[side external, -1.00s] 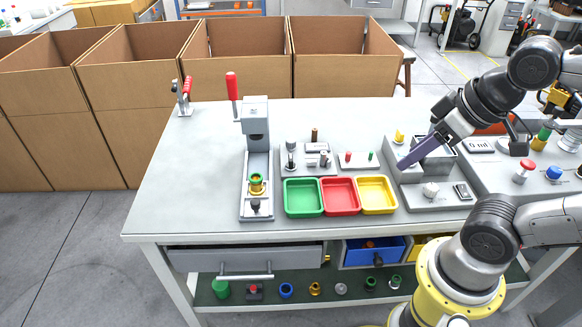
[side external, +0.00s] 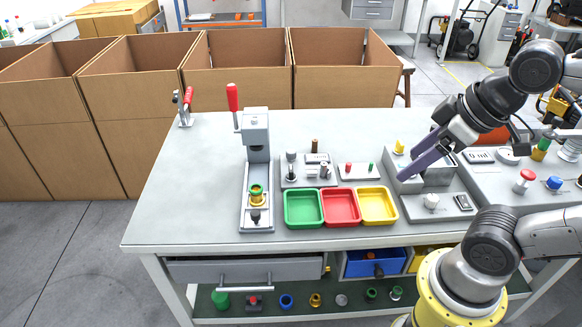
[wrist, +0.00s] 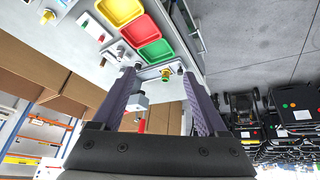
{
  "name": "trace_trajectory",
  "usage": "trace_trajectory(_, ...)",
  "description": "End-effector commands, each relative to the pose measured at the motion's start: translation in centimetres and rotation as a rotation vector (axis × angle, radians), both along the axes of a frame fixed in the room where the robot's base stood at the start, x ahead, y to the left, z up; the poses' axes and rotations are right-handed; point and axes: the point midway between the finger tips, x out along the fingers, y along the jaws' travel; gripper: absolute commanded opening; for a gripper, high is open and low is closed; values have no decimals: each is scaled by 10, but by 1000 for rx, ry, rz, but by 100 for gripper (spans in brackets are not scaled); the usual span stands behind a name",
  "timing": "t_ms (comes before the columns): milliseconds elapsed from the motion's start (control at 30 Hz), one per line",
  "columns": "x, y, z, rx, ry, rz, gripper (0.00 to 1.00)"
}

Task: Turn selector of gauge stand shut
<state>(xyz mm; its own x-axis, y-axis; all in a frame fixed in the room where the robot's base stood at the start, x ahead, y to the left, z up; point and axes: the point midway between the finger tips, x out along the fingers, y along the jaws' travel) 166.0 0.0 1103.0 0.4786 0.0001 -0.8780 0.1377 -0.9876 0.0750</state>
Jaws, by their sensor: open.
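A grey stand (side external: 432,178) with raised blocks stands on the right part of the bench in the side view. A yellow knob (side external: 399,148) stands at its back left, and a pale knob (side external: 431,201) sits on its low front plate. I cannot tell for sure which one is the selector, or its angle. My gripper (side external: 404,177) points down and left over the stand's left side and partly hides it; contact is unclear. In the wrist view my gripper (wrist: 160,76) has its two purple fingers spread with nothing between them.
Green (side external: 303,208), red (side external: 340,207) and yellow (side external: 377,206) trays lie left of the stand. A press with a red lever (side external: 233,97) stands further left. A dark switch (side external: 462,201) is beside the pale knob. A red button (side external: 526,176) is to the right.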

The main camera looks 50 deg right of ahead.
Motion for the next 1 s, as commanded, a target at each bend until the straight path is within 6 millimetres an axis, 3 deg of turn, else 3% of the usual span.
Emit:
trace_trajectory(33, 9, 0, 15, -27, -18, 50, 76)
trace_trajectory(200, 46, -2, 48, -109, -1, 192, 76)
trace_trajectory(367, 89, -5, 68, -167, 39, 302, 76)
trace_trajectory(533, 150, -12, 76, -217, 104, 418, 76)
trace_trajectory(767, 233, -24, 53, -246, 207, 546, 76)
trace_trajectory(1000, 307, -42, -9, -230, 325, 621, 76)
